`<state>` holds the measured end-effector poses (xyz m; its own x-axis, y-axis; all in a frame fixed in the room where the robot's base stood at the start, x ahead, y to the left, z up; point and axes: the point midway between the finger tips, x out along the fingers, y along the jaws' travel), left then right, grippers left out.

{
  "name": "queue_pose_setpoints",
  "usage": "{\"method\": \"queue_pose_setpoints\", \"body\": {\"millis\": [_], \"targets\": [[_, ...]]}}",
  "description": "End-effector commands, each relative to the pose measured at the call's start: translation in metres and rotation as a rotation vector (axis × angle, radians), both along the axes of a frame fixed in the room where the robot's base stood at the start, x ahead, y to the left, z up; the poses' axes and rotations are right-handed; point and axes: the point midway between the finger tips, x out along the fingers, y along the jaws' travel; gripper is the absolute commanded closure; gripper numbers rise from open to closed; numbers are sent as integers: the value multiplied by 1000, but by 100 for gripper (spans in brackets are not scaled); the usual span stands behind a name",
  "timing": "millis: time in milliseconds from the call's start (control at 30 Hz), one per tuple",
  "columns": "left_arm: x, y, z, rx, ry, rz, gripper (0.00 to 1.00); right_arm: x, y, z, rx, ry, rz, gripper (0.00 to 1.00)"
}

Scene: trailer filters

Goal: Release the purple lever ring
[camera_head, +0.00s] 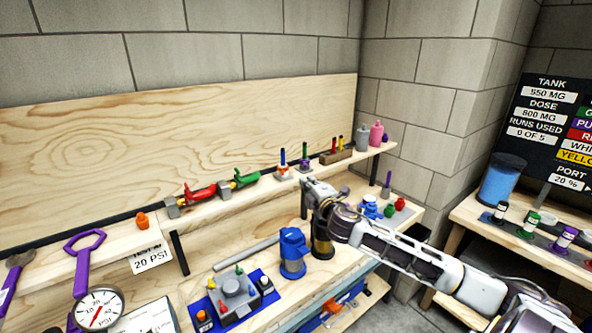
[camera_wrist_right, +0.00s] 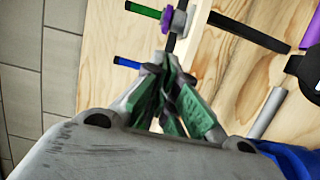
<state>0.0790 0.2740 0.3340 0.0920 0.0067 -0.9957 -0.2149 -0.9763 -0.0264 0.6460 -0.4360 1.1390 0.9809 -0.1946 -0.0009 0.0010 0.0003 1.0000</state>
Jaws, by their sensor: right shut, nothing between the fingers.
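A purple ring-like part (camera_head: 304,164) sits on the back shelf at the base of an upright green-topped stick. In the right wrist view, a purple ring (camera_wrist_right: 167,18) shows near the top, just beyond the fingertips, beside a pale round part. My right gripper (camera_head: 308,184) is in front of the shelf, below these sticks. In the wrist view its fingers (camera_wrist_right: 168,64) are together and hold nothing. I cannot tell whether the tips touch the stick. A long purple lever with a six-sided ring (camera_head: 86,241) leans at the far left, well apart from the gripper. My left gripper is out of view.
A blue-topped stick (camera_head: 283,158) stands beside the purple part. A blue canister (camera_head: 293,252) and a grey device on a blue mat (camera_head: 262,301) stand on the bench. A pressure gauge (camera_head: 99,310) is at front left.

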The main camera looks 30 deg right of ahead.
Motion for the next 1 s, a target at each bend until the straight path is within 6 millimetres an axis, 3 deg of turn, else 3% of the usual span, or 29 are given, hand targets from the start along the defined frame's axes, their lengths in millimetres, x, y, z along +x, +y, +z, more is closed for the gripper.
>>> {"method": "queue_pose_setpoints", "body": {"millis": [467, 700, 1000], "targets": [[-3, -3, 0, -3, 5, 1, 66, 3, -1, 0, 1, 0, 0, 100], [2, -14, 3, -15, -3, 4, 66, 13, -3, 0, 1, 0, -1, 100], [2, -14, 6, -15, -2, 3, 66, 29, -6, 1, 1, -1, -1, 100]]}}
